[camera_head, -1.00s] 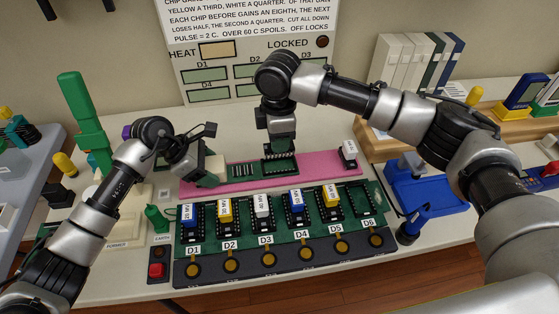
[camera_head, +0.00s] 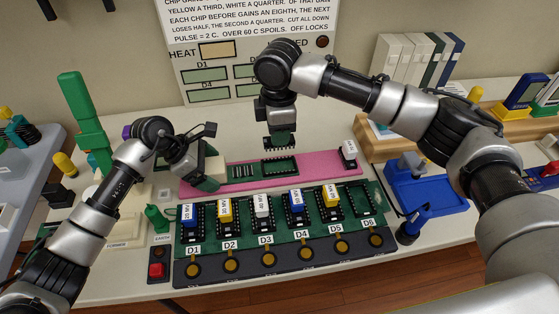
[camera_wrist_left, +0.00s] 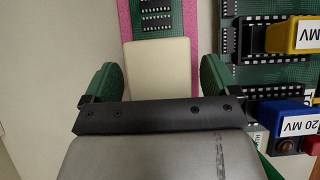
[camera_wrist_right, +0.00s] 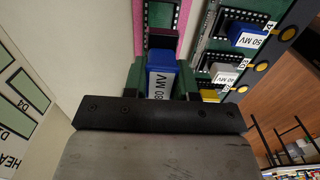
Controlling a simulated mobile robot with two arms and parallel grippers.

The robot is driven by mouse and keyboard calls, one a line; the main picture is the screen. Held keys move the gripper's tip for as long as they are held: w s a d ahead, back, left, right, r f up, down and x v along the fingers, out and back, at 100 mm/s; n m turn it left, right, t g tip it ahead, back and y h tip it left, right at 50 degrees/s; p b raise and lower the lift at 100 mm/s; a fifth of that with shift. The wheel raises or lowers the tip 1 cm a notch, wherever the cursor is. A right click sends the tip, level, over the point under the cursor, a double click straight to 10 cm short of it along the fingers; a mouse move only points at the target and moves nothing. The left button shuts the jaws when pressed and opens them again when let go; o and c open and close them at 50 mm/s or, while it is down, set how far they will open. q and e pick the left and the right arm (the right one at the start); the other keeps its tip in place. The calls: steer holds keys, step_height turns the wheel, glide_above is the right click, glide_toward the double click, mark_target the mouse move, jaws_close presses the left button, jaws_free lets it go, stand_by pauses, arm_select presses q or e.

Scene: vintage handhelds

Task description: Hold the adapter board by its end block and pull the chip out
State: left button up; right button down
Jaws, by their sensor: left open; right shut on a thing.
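The green adapter board (camera_head: 244,172) lies on the pink mat (camera_head: 330,167), and its socket (camera_head: 280,166) is empty. Its cream end block (camera_head: 215,166) is at the left end and also shows in the left wrist view (camera_wrist_left: 158,68). My left gripper (camera_wrist_left: 160,82) is open, with green fingers on both sides of the block and small gaps visible. My right gripper (camera_head: 281,130) is shut on a blue chip with an MV label (camera_wrist_right: 161,75). It holds the chip above the socket, pins (camera_head: 280,148) down and clear of the board.
In front stands a green panel (camera_head: 278,236) with sockets D1 to D6; D1 to D5 hold chips and D6 is empty. A small white-topped chip (camera_head: 348,149) sits at the mat's right end. A blue tray (camera_head: 425,188) stands to the right.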

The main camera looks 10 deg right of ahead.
arm_select(q)
steer(key=shift+r, duration=0.1)
steer(key=shift+v, duration=3.65)
step_height(320, 180, up, 10)
arm_select(e)
steer(key=shift+f, duration=0.1)
